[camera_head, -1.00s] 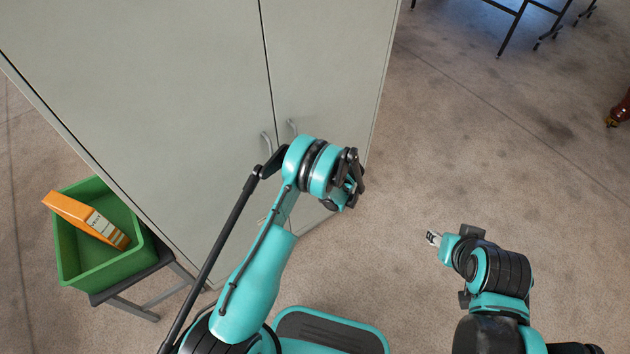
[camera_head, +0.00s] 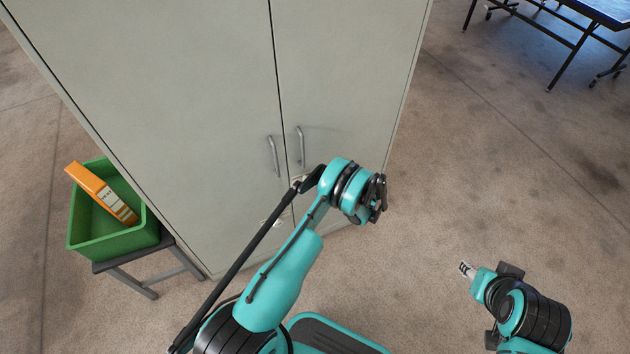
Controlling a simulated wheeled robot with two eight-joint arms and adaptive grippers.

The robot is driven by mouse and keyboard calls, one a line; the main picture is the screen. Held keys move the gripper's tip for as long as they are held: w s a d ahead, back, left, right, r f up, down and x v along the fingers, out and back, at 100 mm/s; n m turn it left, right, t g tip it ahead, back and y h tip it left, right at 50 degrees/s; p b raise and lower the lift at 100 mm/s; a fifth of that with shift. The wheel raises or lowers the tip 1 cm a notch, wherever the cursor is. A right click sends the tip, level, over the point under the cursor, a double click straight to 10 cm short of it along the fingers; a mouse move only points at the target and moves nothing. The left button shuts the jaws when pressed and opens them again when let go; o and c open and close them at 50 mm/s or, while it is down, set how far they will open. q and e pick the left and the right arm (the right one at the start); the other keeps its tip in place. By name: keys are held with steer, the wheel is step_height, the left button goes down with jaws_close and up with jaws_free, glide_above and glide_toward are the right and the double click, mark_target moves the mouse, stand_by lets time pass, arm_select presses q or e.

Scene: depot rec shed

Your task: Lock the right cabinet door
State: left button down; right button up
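The tall grey cabinet has a right door (camera_head: 345,75) and a left door (camera_head: 160,90); both look shut, with a narrow seam between them. The right door's handle (camera_head: 301,146) and the left door's handle (camera_head: 273,156) flank the seam. A small pale fitting lies below the handles, partly hidden by my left arm. My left gripper (camera_head: 378,198) is by the lower right part of the cabinet, dark fingers bunched, opening unclear. My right gripper (camera_head: 466,269) is over the floor, well right of the cabinet; a small pale metallic piece shows at its tip, not clear enough to identify.
A green bin (camera_head: 112,240) with an orange binder (camera_head: 102,190) stands on a low dark stool (camera_head: 150,262) left of the cabinet. A blue-topped table (camera_head: 600,10) on dark legs stands at the upper right. The floor (camera_head: 480,150) right of the cabinet is clear.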

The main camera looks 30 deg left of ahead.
stand_by(0.4)
arm_select(q)
steer(key=c, duration=1)
jaws_free()
steer(key=shift+d, duration=0.15)
steer(key=v, duration=1.1)
steer(key=shift+d+r, duration=0.15)
steer(key=shift+d, duration=0.2)
